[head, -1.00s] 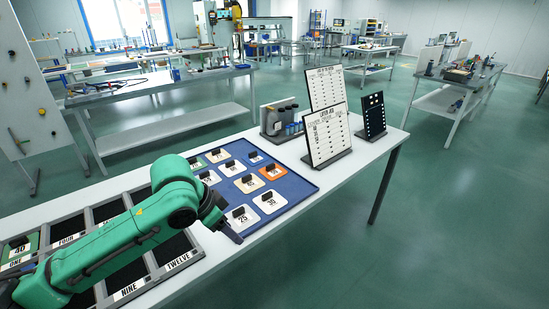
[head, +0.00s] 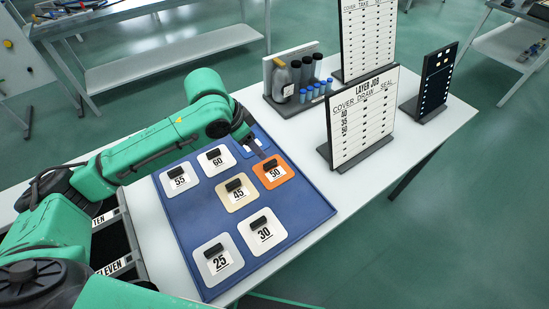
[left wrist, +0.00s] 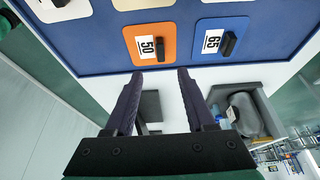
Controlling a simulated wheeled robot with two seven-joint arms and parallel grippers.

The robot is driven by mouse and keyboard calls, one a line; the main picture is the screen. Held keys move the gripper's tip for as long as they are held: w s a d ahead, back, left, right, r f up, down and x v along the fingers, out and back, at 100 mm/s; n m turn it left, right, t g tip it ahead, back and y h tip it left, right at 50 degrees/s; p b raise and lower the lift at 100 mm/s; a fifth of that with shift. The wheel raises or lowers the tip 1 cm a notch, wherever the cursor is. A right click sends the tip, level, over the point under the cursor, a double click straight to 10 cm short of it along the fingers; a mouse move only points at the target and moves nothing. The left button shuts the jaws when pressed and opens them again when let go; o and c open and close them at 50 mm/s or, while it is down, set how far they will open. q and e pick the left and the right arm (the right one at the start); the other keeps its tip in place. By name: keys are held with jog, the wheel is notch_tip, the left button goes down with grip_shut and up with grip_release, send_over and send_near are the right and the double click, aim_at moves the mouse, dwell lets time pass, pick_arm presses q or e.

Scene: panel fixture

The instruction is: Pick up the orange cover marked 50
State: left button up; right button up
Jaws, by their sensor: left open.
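The orange cover marked 50 (head: 284,178) lies on the blue tray (head: 318,207), near its right edge. A black handle stands on the cover. My left gripper (head: 259,151) is open and empty, close above the tray at the orange cover's far side in the head view. In the left wrist view the orange cover (left wrist: 172,32), with its handle, lies just beyond the spread fingertips (left wrist: 160,76). Nothing is between the fingers. The blue cover marked 65 (left wrist: 211,54) lies beside it; in the head view my gripper partly hides it. My right gripper is not in view.
Pale covers marked 55 (head: 190,184), 60 (head: 223,168), 45 (head: 232,204), 30 (head: 275,238) and 25 (head: 230,265) share the tray. A layer job board (head: 368,125) and a bottle rack (head: 283,97) stand behind it. The white table (head: 340,185) is clear at the tray's right.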

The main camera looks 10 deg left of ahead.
aim_at(270, 162)
pick_arm(q)
jog(key=f, duration=0.1)
jog(key=d+f, duration=0.1)
jog(key=f, duration=0.1)
jog(key=shift+f, duration=0.3)
jog(key=x, duration=0.3)
jog(key=w+p+x, duration=0.1)
jog(key=x, duration=0.2)
jog(key=shift+w, duration=0.1)
jog(key=shift+d+f, duration=0.1)
jog(key=shift+f, duration=0.25)
jog(key=shift+w, duration=0.1)
grip_shut()
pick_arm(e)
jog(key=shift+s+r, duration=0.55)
